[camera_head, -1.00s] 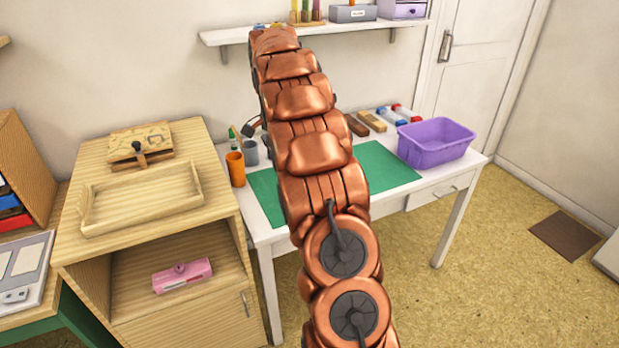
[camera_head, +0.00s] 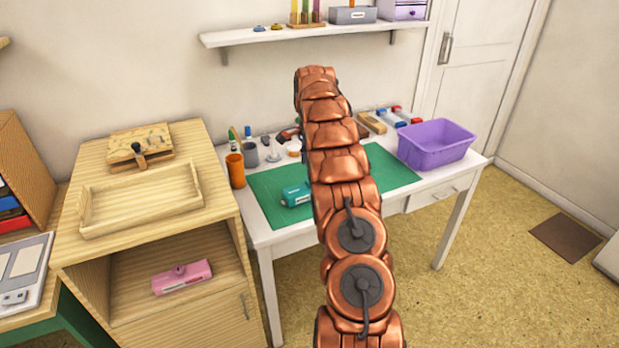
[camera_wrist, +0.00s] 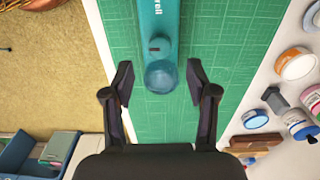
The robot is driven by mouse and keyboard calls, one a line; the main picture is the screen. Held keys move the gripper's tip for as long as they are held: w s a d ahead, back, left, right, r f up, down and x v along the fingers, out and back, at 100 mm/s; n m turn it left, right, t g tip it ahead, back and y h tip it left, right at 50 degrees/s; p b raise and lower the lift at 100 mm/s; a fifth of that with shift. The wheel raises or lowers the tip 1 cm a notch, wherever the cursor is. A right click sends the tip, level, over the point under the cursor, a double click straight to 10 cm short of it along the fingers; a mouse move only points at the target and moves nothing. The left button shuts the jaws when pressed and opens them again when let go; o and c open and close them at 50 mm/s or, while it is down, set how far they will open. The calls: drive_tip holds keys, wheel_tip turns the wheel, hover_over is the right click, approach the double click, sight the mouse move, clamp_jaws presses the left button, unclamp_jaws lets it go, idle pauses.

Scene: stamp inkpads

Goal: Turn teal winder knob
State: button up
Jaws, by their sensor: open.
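The teal winder (camera_head: 296,195) lies on the green cutting mat (camera_head: 262,190), partly hidden behind my arm in the head view. In the wrist view its teal body (camera_wrist: 157,20) runs up out of the top edge, with pale lettering on it. Its round teal knob (camera_wrist: 160,77) faces the camera at the body's near end. My gripper (camera_wrist: 160,82) is open, one finger on each side of the knob in the picture, with green mat showing in both gaps. Neither finger appears to touch it; the height above it is unclear. The head view does not show my gripper.
On the white table, an orange cup (camera_head: 235,170), ink pads and blocks stand along the back, and a purple bin (camera_head: 435,143) at the right. A pink winder (camera_head: 182,277) lies in the wooden cabinet at the left.

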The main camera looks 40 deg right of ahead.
drive_tip(key=shift+f+p, duration=0.5)
drive_tip(key=shift+f, duration=2.4)
clamp_jaws()
